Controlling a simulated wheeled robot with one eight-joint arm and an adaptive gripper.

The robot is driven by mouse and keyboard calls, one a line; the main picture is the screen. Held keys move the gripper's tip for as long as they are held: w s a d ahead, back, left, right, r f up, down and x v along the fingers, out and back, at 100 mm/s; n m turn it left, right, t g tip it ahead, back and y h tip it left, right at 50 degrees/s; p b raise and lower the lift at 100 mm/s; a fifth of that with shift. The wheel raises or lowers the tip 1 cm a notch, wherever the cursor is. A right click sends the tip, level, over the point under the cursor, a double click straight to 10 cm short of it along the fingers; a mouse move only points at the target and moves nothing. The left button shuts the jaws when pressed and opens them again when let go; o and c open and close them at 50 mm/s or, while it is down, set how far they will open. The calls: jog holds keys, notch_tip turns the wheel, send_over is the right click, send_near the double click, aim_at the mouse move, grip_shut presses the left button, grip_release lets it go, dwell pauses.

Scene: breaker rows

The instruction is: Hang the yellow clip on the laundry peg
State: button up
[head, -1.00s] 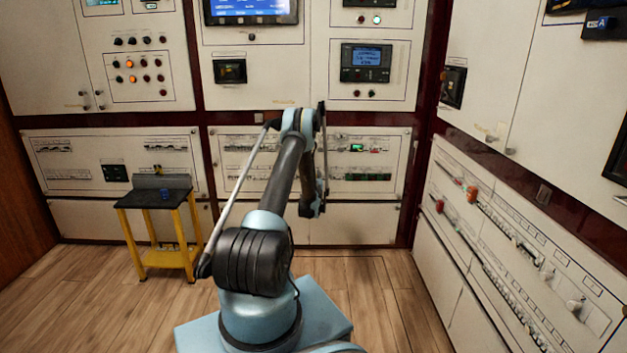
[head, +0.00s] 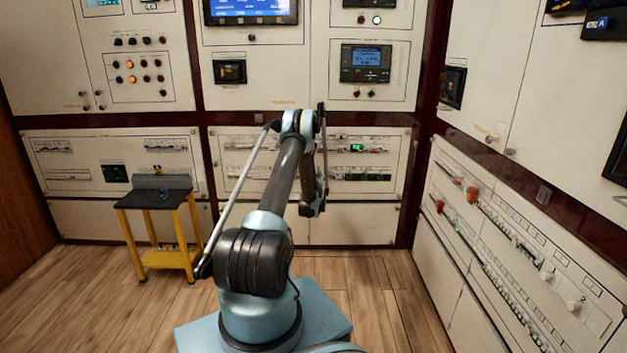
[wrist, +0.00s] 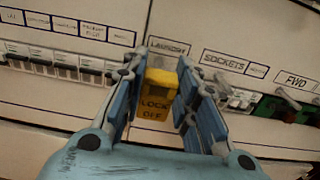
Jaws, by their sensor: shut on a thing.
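The yellow clip (wrist: 155,95), marked "LOCK OFF", is between the fingers of my gripper (wrist: 160,72) in the wrist view. The fingers are shut on its sides, and it is held upright in front of the panel. The "LAUNDRY" label (wrist: 169,47) is just above the clip. The laundry peg itself is hidden behind the clip and fingers. I cannot tell whether the clip touches the panel or the peg. In the head view the fingers and clip are too small or hidden by my arm.
In the wrist view, a row of white breakers (wrist: 55,62) is to the left, and a "SOCKETS" group (wrist: 240,98) and green switches (wrist: 285,108) are to the right. In the head view, a yellow-legged bench (head: 153,201) stands at the left. The wooden floor (head: 90,300) is clear around it.

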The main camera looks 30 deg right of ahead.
jog(key=shift+x, duration=1.55)
jog(key=o, duration=1.1)
jog(key=shift+s, duration=0.1)
jog(key=v, duration=1.2)
